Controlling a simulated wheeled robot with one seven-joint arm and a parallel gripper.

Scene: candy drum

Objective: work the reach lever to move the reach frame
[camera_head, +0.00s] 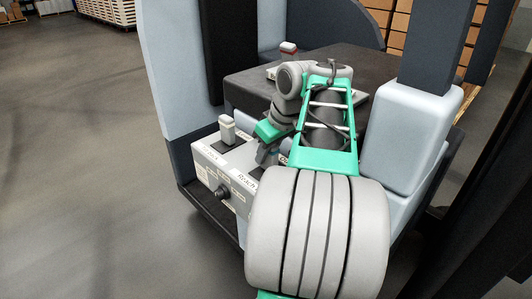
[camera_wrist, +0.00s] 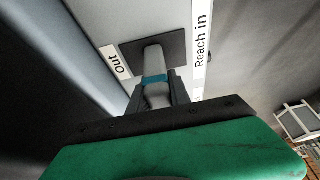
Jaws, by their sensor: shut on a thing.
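The reach lever (camera_wrist: 153,58) is a pale grey stick with a teal band. It rises from a dark square plate (camera_wrist: 133,51) between the labels "Out" and "Reach in" in the wrist view. My gripper (camera_wrist: 156,90) has its dark fingers on both sides of the lever and is shut on it. In the head view my gripper (camera_head: 265,155) is over the right part of the control box (camera_head: 208,160), by the label "Reach". There the lever is mostly hidden behind my gripper. I cannot make out the reach frame for certain.
A second pale lever (camera_head: 227,130) stands on the same box, left of my gripper. A dark knob (camera_head: 222,191) sticks out of the box front. A red-topped thing (camera_head: 288,48) stands behind my arm. The floor at the left (camera_head: 80,170) is clear.

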